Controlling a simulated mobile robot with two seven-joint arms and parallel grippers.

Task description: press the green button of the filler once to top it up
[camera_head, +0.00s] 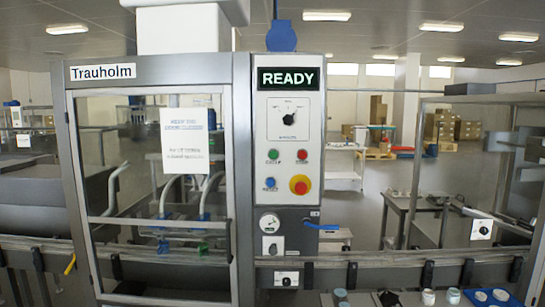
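The filler's control panel (289,140) stands in the middle of the head view, facing me. Its green button (273,155) is at the upper left of the button group, with a small label below it that is too blurred to read surely. A red button (302,155) is to its right and a blue button (270,184) is below it. A larger red stop knob on a yellow ring (300,185) is at the lower right. The display (288,78) above reads READY. Neither of my grippers shows in this view.
A closed-looking glass guard door (150,190) with a paper notice stands left of the panel. A dial (289,118) sits above the buttons. A blue lever (320,226) sticks out below the panel. A rail crosses the front, with small jars (428,297) at the lower right.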

